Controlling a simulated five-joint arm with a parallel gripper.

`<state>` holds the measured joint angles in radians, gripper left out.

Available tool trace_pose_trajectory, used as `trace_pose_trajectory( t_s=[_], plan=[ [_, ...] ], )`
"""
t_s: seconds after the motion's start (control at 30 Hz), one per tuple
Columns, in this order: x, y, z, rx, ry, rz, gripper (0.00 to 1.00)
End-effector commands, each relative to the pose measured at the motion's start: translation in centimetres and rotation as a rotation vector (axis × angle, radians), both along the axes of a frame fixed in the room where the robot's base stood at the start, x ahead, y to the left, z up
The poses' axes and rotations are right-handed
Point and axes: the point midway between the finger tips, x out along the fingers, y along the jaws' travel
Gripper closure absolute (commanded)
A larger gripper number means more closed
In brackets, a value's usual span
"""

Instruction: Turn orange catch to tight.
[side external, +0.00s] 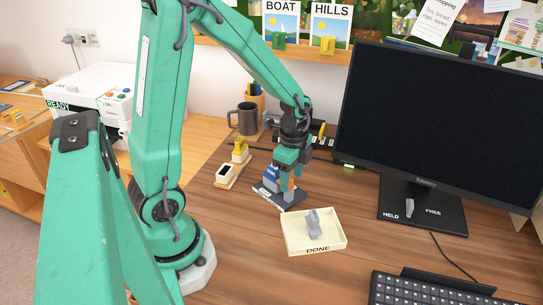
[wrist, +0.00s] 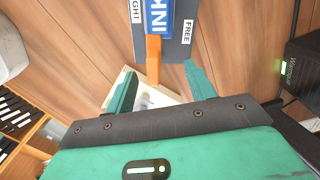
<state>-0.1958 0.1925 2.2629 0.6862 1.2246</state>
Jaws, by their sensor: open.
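The orange catch (wrist: 153,58) is a bar reaching out from a blue block (wrist: 158,16) with white lettering, on a dark grey base (wrist: 180,45). A label ending in "GHT" is left of it and a "FREE" label is right of it in the wrist view. The catch points between the two labels. My gripper (wrist: 158,80) is open, one finger on each side of the catch, with a visible gap on the right. In the side external view my gripper (side external: 291,162) is low over the catch (side external: 285,183), hiding part of it and the block.
A cream tray (side external: 330,246) marked DONE holds a grey piece, in front of the base. A monitor (side external: 440,130) stands right, its foot carrying HELD and FREE labels. A yellow-and-white device (side external: 228,175) and a mug (side external: 244,118) stand left and behind. A keyboard (side external: 430,290) lies front right.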

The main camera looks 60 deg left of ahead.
Motion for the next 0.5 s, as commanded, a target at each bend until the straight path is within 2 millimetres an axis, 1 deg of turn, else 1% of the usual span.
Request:
trace_pose_trajectory(
  t_s=[0.37,0.4,0.5],
  plan=[
    [0.0,-0.2,0.0,0.000,0.000,-0.257,0.45],
    [0.1,-0.2,0.8,0.001,-0.004,-0.253,0.45],
    [0.1,-0.2,2.3,0.002,-0.005,-0.250,0.45]
  ],
)
